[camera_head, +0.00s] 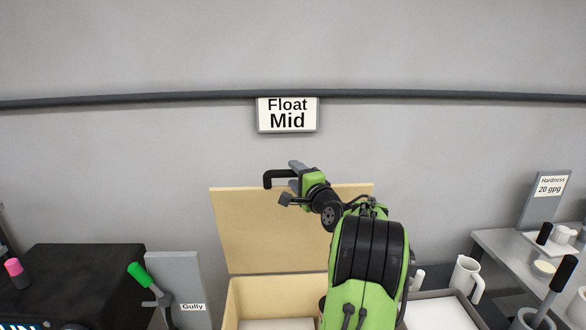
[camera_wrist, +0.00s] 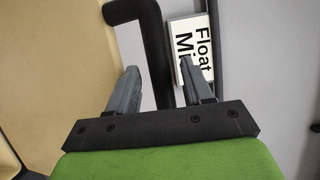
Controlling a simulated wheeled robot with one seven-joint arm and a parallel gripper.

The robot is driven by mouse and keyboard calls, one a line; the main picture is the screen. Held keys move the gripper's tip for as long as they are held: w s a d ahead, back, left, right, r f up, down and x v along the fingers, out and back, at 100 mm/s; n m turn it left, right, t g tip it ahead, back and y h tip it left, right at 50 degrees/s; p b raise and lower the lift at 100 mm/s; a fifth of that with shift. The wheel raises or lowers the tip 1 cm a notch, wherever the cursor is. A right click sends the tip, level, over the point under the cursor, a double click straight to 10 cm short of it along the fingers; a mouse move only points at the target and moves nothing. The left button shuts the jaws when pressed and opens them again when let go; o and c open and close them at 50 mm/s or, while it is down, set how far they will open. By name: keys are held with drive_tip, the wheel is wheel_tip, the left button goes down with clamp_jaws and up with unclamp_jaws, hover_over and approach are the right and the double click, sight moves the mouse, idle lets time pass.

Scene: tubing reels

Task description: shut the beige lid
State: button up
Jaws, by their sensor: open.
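The beige lid (camera_head: 265,235) stands raised, nearly upright, at the back of a beige box (camera_head: 275,298). It fills the left side of the wrist view (camera_wrist: 50,60). A black bent handle (camera_head: 270,179) shows at the lid's top edge. In the wrist view the handle (camera_wrist: 150,40) runs down between my two grey fingers. My gripper (camera_head: 297,168) is open, with a finger on each side of the handle. It also shows in the wrist view (camera_wrist: 160,75). I cannot tell whether either finger touches the handle. My green arm hides the box's right part.
A "Float Mid" sign (camera_head: 287,115) hangs on the grey wall behind. Left are a "Gully" panel (camera_head: 178,285) with a green-tipped lever (camera_head: 140,275) and a black cabinet (camera_head: 80,270). Right are a white jug (camera_head: 465,277), a tray (camera_head: 440,312) and a bench (camera_head: 500,250).

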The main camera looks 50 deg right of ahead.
drive_tip(key=shift+x, duration=0.95)
drive_tip(key=shift+a, duration=0.1)
drive_tip(key=shift+c, duration=0.4)
clamp_jaws()
drive_tip(key=shift+f, duration=0.1)
